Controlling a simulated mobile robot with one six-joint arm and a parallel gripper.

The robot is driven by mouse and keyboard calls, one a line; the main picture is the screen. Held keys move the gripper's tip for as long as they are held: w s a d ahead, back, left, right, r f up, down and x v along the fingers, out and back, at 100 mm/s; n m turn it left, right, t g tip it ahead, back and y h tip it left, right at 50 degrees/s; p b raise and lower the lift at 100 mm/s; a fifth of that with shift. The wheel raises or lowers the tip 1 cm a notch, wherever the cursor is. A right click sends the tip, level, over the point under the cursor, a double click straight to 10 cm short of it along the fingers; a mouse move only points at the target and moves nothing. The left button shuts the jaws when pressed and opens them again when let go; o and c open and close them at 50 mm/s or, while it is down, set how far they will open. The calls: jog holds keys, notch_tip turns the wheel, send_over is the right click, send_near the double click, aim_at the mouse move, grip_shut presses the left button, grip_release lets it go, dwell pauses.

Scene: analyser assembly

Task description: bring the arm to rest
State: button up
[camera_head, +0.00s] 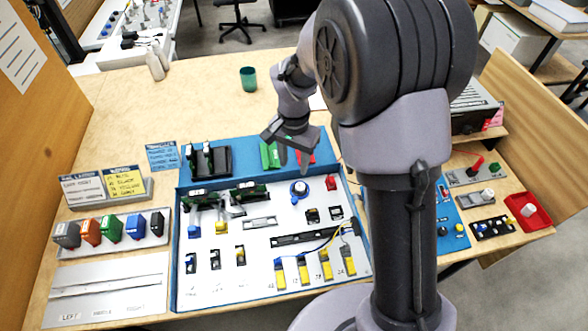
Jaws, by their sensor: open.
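My gripper (286,150) hangs at the end of my grey arm, over the back edge of the blue-framed assembly board (178,250). Its jaws are apart and I see nothing held between them. A green part and a red part (311,158) show just behind and beside the fingers, partly covered by them. I cannot tell how high the gripper is above the board. My arm's upper links and column cover the right part of the board.
Coloured blocks (111,228) stand in a rack at left, above a grey plate (110,290). Black holders (208,160) sit behind the board. A green cup (248,78) and white bottles (156,65) stand farther back. A red tray (535,222) is at right. The back table is mostly clear.

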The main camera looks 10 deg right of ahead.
jog(key=shift+r, duration=0.15)
jog(key=s+r+n+t+y+b, duration=0.1)
jog(key=s+r+t+b, duration=0.1)
jog(key=s+r, duration=0.8)
jog(key=s+r+n+t+y, duration=0.1)
jog(key=s+r, duration=0.4)
jog(key=s, duration=0.7)
jog(key=n+t, duration=0.1)
jog(key=t, duration=0.1)
jog(key=shift+s+d+r+t+b, duration=0.25)
jog(key=shift+r+t+b, duration=0.1)
jog(key=shift+t+b, duration=0.05)
